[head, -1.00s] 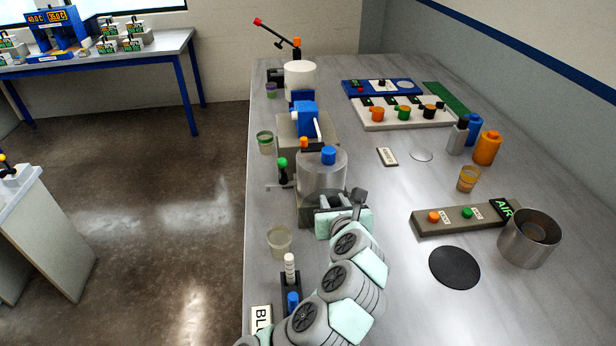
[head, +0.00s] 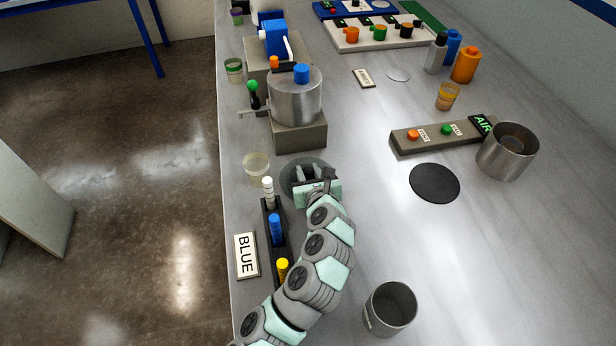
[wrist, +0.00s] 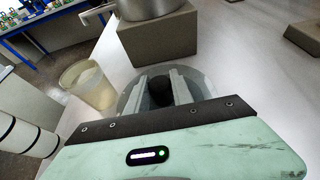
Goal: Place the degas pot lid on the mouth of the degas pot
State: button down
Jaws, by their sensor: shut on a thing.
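The degas pot lid (head: 290,184) is a round, grey, see-through disc with a dark knob (wrist: 160,90), seen between the fingers in the wrist view. My gripper (head: 309,174) is shut on the knob; the arm covers part of the disc's near side. I cannot tell how high the lid is above the bench.
A cloudy cup (head: 257,167) stands just left of the lid. A rack (head: 282,250) with white, blue and yellow pieces is nearer. A lever with a green knob (head: 252,86) is beside the pot. A black disc (head: 434,182) and metal cup (head: 390,309) lie right, with bare bench between.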

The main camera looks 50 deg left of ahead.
jog(key=shift+f, duration=0.8)
jog(key=shift+f, duration=0.1)
jog(key=c, duration=1.1)
grip_release()
jog(key=shift+s+d+r, duration=0.1)
jog(key=shift+d+r, duration=0.15)
jog(key=shift+r, duration=0.1)
jog(key=shift+o, duration=0.4)
jog(key=p+v, duration=0.2)
jog(key=v, duration=0.9)
jog(key=shift+s+d, duration=0.1)
jog(key=shift+d, duration=0.15)
